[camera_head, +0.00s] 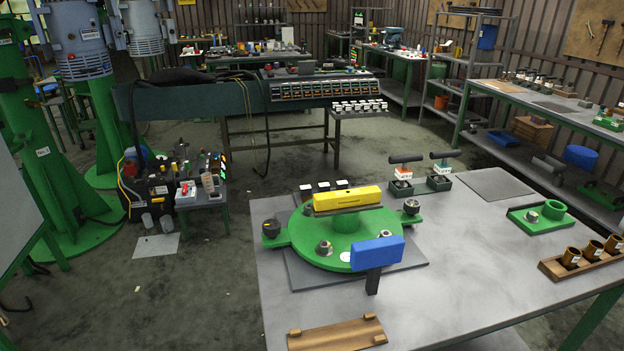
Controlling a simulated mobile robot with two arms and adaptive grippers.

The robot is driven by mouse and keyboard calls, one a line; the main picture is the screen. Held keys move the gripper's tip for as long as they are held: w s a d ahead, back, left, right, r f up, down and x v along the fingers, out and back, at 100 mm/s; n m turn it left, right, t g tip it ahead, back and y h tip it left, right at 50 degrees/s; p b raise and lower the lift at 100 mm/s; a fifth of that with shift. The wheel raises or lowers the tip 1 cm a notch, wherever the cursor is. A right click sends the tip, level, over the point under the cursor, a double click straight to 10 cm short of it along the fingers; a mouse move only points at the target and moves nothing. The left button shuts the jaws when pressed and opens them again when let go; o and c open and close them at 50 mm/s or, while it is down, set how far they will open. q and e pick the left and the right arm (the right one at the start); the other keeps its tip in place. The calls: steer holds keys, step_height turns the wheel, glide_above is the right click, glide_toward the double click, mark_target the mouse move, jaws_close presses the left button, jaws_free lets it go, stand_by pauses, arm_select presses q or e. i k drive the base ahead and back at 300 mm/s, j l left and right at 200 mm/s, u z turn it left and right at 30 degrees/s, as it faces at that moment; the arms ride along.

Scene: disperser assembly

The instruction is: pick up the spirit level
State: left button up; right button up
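The yellow spirit level (346,198) lies across the raised hub of a round green flanged part (306,244), which rests on a dark square plate (296,275) on the grey work table (470,266). The level's long side runs left to right, tilted slightly in the picture. Neither of my grippers is in the head view, so their state and distance from the level do not show.
A blue block on a dark stem (377,254) stands in front of the green part. A wooden tray (337,336) lies near the front edge. A brown cup rack (585,259) and green fixture (541,217) sit right. The middle right tabletop is clear.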

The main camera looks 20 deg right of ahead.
mark_target(345, 198)
steer(key=j+u, duration=0.3)
steer(key=j, duration=0.15)
steer(key=i+j+u, duration=0.15)
steer(key=j+u, duration=0.15)
steer(key=i+j+z, duration=0.15)
steer(key=i+j, duration=0.75)
steer(key=i+z, duration=0.3)
steer(key=i, duration=0.25)
steer(key=i+j+z, duration=0.15)
steer(key=i+z, duration=0.15)
steer(key=i, duration=0.2)
steer(key=i+j+z, duration=0.35)
steer(key=i, duration=0.2)
steer(key=i+z, duration=0.25)
steer(key=z, duration=0.2)
steer(key=i+j+z, duration=0.2)
steer(key=z, duration=0.3)
steer(key=i+j+z, duration=0.25)
steer(key=z, duration=0.2)
steer(key=i+j+z, duration=0.15)
steer(key=j+z, duration=0.15)
steer(key=z, duration=0.2)
steer(key=i+j+z, duration=0.1)
steer(key=j+z, duration=0.2)
steer(key=z, duration=0.15)
steer(key=i+j+z, duration=0.15)
steer(key=j+z, duration=0.25)
steer(key=i+j+z, duration=0.1)
steer(key=j+z, duration=1.2)
